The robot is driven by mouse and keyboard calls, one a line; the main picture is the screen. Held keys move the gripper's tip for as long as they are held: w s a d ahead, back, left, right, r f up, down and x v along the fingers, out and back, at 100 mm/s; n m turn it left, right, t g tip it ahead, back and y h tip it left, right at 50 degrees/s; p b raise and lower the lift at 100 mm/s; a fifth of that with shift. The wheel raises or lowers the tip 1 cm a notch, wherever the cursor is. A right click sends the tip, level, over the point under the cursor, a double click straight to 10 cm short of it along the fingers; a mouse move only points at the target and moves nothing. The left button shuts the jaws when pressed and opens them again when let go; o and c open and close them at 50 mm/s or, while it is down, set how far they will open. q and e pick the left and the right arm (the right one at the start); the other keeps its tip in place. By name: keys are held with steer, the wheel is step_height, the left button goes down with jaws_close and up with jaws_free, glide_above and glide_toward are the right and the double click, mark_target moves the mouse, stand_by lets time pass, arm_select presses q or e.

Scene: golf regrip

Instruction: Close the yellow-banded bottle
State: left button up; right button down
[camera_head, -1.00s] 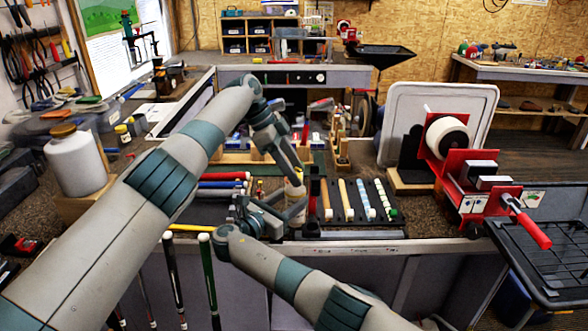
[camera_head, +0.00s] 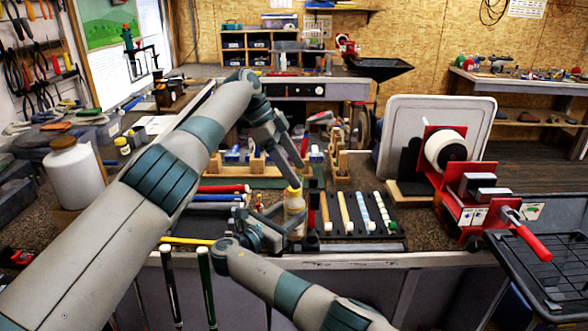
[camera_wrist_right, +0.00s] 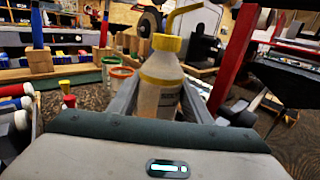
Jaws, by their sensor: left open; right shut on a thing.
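The yellow-banded bottle (camera_head: 294,207) stands upright at the left edge of the dark grip rack. In the right wrist view the bottle (camera_wrist_right: 158,98) is pale and translucent, with a yellow collar and a thin curved yellow spout bending up to the right. My right gripper (camera_head: 290,224) is shut on the bottle's body, with a grey finger on each side in the wrist view. My left gripper (camera_head: 299,166) is open and empty, just above the bottle's top in the head view. Its exact gap to the spout is hard to tell.
The dark rack (camera_head: 350,228) with several grips lies right of the bottle. A red vise (camera_head: 465,190) stands farther right. A white jar (camera_head: 76,173) stands at the left. Red and blue grips (camera_head: 222,189) lie left of the bottle, and a wooden stand (camera_head: 340,166) is behind.

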mark_target(287, 214)
stand_by(0.3)
arm_select(q)
steer(key=v, duration=0.7)
steer(key=shift+r, duration=0.2)
steer(key=shift+a, duration=0.1)
arm_select(e)
steer(key=c, duration=0.8)
jaws_free()
steer(key=shift+c, duration=0.2)
steer(key=b+v, duration=0.1)
steer(key=v, duration=0.5)
steer(key=shift+a+f, duration=0.1)
steer(key=shift+f, duration=0.05)
arm_select(q)
steer(key=shift+f+b, duration=0.3)
steer(key=shift+f, duration=0.55)
arm_select(e)
steer(key=shift+s+a, duration=0.45)
steer(key=shift+s, duration=0.15)
